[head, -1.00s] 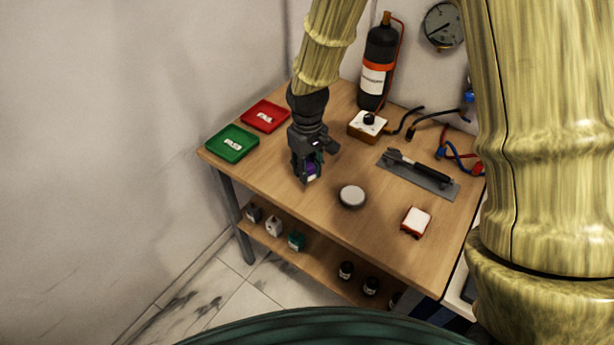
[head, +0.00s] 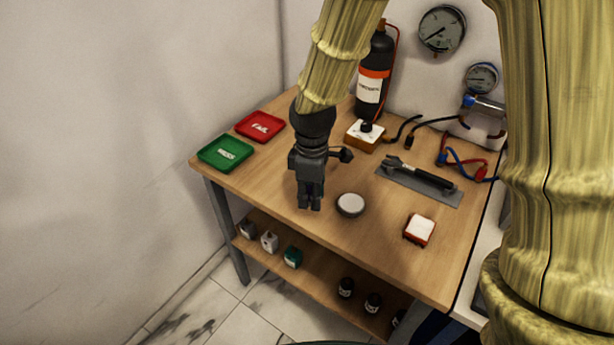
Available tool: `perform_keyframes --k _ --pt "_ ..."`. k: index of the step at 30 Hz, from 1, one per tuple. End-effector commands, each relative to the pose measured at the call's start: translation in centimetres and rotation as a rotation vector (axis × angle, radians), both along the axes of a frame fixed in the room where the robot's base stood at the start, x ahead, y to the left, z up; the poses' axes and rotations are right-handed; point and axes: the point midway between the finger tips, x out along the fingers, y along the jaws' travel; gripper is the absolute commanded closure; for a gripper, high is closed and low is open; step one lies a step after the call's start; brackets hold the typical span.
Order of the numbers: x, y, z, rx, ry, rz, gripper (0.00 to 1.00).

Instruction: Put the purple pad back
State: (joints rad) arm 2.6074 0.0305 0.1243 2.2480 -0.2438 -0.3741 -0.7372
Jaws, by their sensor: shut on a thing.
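My gripper (head: 309,204) points down over the front left part of the wooden table (head: 270,155). Its fingers are close together. The purple pad is hidden behind the fingers now; a second ago a purple and white piece showed between them. I cannot tell whether the fingers or the pad touch the table top.
A grey round disc (head: 350,205) lies just right of my gripper. A green tray (head: 225,153) and a red tray (head: 260,127) lie at left. A white-topped block (head: 419,229), a knob box (head: 366,135) and a tool on a grey plate (head: 420,182) stand right. Small bottles and boxes fill the lower shelf (head: 318,276).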

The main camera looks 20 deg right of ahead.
Motion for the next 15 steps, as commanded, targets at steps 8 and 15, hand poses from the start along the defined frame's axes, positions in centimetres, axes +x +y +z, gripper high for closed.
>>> perform_keyframes --k 8,15 --pt "5.6 -1.2 -0.4 0.0 0.001 -0.003 1.0" --pt "9.3 -1.9 -0.8 0.0 0.001 -0.002 1.0"
